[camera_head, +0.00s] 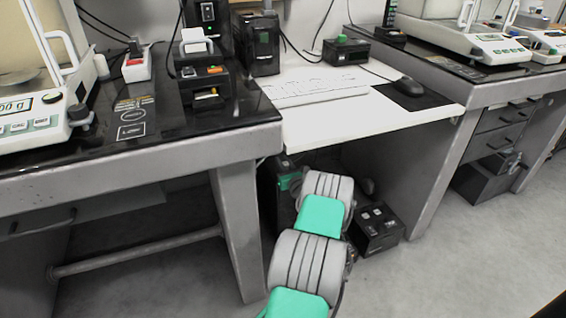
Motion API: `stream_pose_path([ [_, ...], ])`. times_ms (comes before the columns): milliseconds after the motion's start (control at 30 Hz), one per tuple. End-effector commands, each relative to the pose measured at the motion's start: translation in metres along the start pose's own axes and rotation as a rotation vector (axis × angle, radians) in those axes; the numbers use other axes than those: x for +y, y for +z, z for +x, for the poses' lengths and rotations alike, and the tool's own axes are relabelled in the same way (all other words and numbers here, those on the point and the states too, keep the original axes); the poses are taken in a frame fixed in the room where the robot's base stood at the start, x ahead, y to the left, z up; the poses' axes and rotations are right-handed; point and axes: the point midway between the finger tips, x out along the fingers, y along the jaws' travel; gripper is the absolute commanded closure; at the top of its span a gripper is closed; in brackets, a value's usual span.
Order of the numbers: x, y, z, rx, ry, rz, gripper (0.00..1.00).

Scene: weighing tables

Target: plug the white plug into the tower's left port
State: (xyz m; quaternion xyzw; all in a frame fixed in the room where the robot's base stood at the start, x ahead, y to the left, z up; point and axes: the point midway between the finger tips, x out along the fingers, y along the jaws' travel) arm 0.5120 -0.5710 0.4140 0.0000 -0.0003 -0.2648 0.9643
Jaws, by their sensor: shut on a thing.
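My arm reaches from the bottom of the head view under the white desk, and its grey and teal links show. My gripper is not distinguishable beyond them; it is hidden behind my arm or in the shade. A dark upright case (273,198) with a green part stands under the desk, left of my arm, and may be the tower. My arm hides part of it. I cannot make out its ports. I cannot make out the white plug either.
A black box (376,230) with pale squares on top sits on the floor right of my arm. The grey desk leg (236,230) is close on the left. The white desktop (335,120) overhangs, bearing a keyboard (310,88) and a mouse (409,86).

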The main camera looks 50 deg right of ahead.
Motion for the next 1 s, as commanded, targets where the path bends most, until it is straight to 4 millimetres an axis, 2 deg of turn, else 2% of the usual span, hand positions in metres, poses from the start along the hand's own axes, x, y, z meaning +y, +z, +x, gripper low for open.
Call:
stream_pose_path([
  [800,0.0,-0.012,0.0,0.0,0.0,0.001,1.0],
  [833,0.0,-0.012,0.0,-0.001,0.0,0.0,0.78],
  [1000,0.0,-0.012,0.0,0.0,0.0,0.0,0.64],
])
